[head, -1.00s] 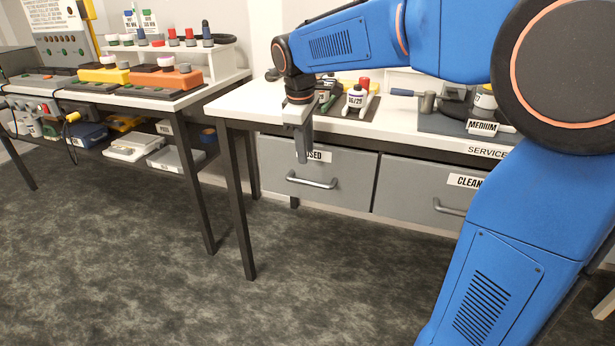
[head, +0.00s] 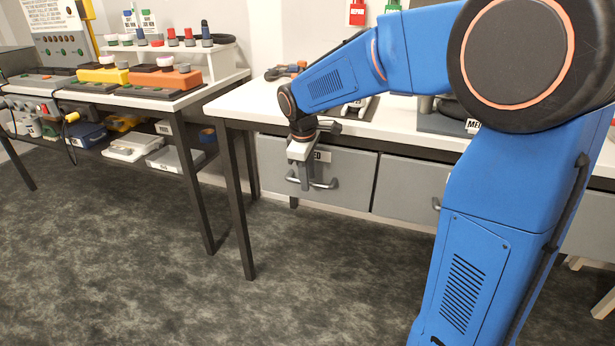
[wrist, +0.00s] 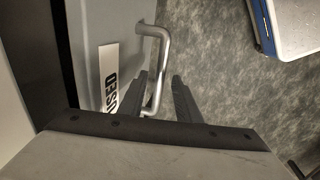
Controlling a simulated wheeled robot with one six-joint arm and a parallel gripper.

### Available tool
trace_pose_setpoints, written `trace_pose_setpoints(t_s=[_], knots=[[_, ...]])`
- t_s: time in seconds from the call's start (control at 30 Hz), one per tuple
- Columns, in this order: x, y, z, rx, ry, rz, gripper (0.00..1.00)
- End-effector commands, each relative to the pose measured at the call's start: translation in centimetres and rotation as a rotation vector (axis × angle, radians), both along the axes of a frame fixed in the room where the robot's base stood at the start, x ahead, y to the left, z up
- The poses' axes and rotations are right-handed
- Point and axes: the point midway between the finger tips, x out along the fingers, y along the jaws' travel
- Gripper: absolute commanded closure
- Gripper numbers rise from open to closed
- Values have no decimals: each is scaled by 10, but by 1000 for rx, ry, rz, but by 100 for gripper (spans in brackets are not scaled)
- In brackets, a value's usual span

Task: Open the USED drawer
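The USED drawer (head: 350,185) is a grey front under the white bench, shut and level with the drawer beside it. Its label is partly covered by my gripper in the head view and reads "USED" in the wrist view (wrist: 110,78). Its bar handle (head: 328,185) is grey metal and also shows in the wrist view (wrist: 164,55). My gripper (head: 302,183) is at the handle, pointing down. In the wrist view its two dark fingers (wrist: 160,78) are apart, with the handle bar between their tips. I cannot tell whether either finger touches the bar.
A second grey drawer (head: 408,190) is to the right, its handle partly behind my arm. The bench top (head: 245,100) is above the drawers. Another bench (head: 150,100) with devices stands to the left. The carpet (head: 340,270) in front of the drawers is clear.

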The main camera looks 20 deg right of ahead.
Motion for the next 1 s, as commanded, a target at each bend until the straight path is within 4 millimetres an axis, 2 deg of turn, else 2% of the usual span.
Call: trace_pose_setpoints(t_s=[0.07,0.17,0.2,0.43,0.57,0.77,1.0], knots=[[0,0,0,0,0,0,72],[0,0,0,0,0,0,95],[0,0,0,0,0,0,100],[-1,1,1,0,0,1,100],[-9,7,1,1,-2,1,100],[-37,27,1,0,-1,5,100],[-86,64,1,1,-3,7,100]])
